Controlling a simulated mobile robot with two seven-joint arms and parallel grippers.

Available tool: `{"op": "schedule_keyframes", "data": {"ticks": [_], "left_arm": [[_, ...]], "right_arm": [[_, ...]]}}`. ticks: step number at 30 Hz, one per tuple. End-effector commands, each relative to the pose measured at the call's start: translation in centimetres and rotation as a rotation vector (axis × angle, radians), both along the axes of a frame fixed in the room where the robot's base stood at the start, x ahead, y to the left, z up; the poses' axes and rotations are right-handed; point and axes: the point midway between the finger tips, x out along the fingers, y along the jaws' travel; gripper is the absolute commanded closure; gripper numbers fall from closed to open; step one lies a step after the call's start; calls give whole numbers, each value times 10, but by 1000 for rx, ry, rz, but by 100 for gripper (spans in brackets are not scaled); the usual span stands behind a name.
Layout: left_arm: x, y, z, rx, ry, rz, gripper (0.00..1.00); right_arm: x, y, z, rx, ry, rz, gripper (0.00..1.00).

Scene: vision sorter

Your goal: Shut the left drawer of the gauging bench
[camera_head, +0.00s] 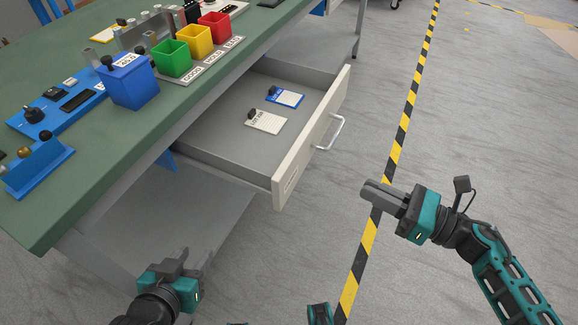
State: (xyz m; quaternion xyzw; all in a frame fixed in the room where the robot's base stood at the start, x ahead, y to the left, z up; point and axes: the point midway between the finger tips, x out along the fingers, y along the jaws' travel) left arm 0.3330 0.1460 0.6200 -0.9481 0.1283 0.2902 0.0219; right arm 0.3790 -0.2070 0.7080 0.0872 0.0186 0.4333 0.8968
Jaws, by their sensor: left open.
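The gauging bench (55,190) has a green top and fills the left and upper left. A grey drawer with a cream front (312,140) stands pulled out from under it. Its metal bar handle (337,131) faces right, toward the floor. Inside lie a white card (267,123) and a blue-edged card (287,97), each with a small black piece. My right gripper (372,192) is to the right of the drawer front, apart from the handle; its fingers look closed together with nothing between them. My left gripper (178,258) is open and empty, low by the bench's lower shelf.
Green (172,60), yellow (195,43) and red (215,28) bins stand along the bench edge, with a blue box (132,85) and a blue fixture (40,165) nearer. A black-yellow floor stripe (402,130) runs past the drawer. The floor to the right is clear.

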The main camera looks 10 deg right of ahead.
Motion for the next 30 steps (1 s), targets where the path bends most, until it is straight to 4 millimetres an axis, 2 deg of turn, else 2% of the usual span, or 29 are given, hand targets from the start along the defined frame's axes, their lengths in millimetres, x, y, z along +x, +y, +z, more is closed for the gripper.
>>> {"op": "schedule_keyframes", "data": {"ticks": [1,3,8,11,24,30], "left_arm": [[1,0,-5,-1,-5,-1,57],[1,-1,-5,-3,-5,-2,57],[1,-1,-5,-2,-1,-4,57],[0,0,-5,-1,0,-4,57],[-1,0,-7,-1,0,-4,57],[-1,0,-7,0,1,-4,57]], "right_arm": [[-2,-1,-9,-57,-45,30,95],[-4,-1,-13,-110,-90,60,100],[-2,6,-13,-141,-118,80,100],[6,18,-12,-137,-120,79,100],[57,93,-11,-133,-117,76,100],[69,111,-12,-136,-113,75,100]]}}
